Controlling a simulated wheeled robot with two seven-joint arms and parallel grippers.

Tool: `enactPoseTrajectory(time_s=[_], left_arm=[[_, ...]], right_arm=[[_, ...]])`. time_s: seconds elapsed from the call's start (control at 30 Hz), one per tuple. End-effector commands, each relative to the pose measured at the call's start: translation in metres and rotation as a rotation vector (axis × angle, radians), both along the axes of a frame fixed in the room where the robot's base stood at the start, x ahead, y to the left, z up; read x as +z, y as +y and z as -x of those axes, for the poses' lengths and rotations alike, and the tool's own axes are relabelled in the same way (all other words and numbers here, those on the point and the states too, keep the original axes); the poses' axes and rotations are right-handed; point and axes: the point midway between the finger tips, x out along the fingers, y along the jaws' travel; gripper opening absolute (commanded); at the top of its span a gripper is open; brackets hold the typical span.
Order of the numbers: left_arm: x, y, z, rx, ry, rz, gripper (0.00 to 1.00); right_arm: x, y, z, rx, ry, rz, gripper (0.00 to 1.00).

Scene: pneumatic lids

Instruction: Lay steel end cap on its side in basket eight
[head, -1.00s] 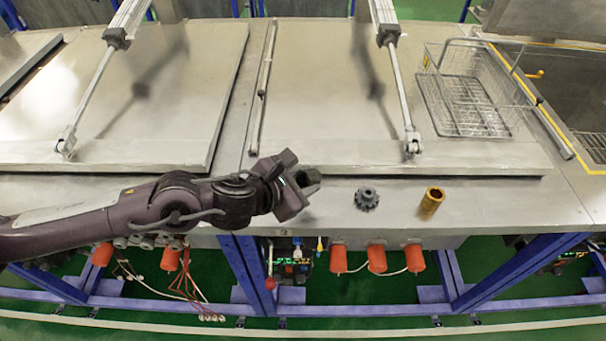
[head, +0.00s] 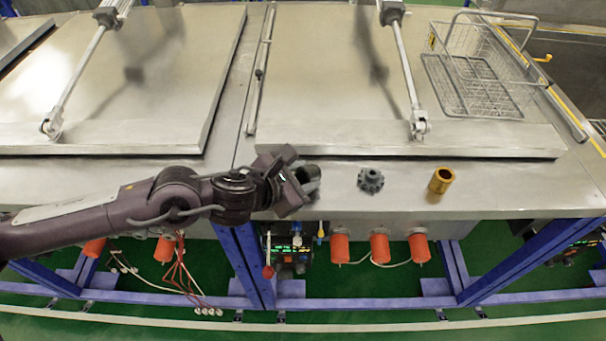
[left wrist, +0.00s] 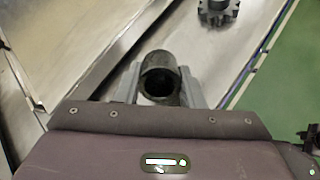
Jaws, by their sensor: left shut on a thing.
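The steel end cap shows in the left wrist view as a dark, hollow, round piece (left wrist: 160,78), its open end facing the camera. My left gripper (left wrist: 160,92) is shut on it, one grey finger at each side. In the head view my left gripper (head: 302,182) is over the front strip of the steel counter, left of a gear, and the cap (head: 312,171) is partly hidden by the jaws. A wire basket (head: 485,75) with a raised handle stands at the back right, far from the gripper. I cannot read its number. My right gripper is not in view.
A dark gear (head: 371,180) and a gold sleeve (head: 441,181) stand on the front strip. A large steel lid (head: 330,75) with a piston rod (head: 405,70) lies behind them. A rod (head: 261,75) lies between the lids. An open tank is at far right.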

Motion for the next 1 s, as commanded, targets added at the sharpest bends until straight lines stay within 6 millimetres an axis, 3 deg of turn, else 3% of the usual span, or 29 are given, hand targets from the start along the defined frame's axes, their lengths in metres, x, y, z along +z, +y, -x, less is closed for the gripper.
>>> enactPoseTrajectory(time_s=[0.2, 0.23, 0.4, 0.77, 1.0], left_arm=[[0.001, 0.0, 0.0, 0.0, -0.002, 0.001, 0.03], [0.001, 0.0, -0.001, 0.0, -0.002, 0.001, 0.39], [0.001, 0.0, 0.0, 0.0, -0.001, 0.001, 0.61], [0.002, 0.005, 0.004, 0.001, 0.0, -0.001, 0.61], [0.023, 0.027, 0.029, 0.002, -0.002, -0.001, 0.61]], right_arm=[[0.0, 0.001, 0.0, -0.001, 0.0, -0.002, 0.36], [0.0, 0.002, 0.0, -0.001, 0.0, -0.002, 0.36], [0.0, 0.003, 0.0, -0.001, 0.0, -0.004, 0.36], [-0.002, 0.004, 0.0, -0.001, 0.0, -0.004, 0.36], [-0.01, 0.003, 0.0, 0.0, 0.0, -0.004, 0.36]])
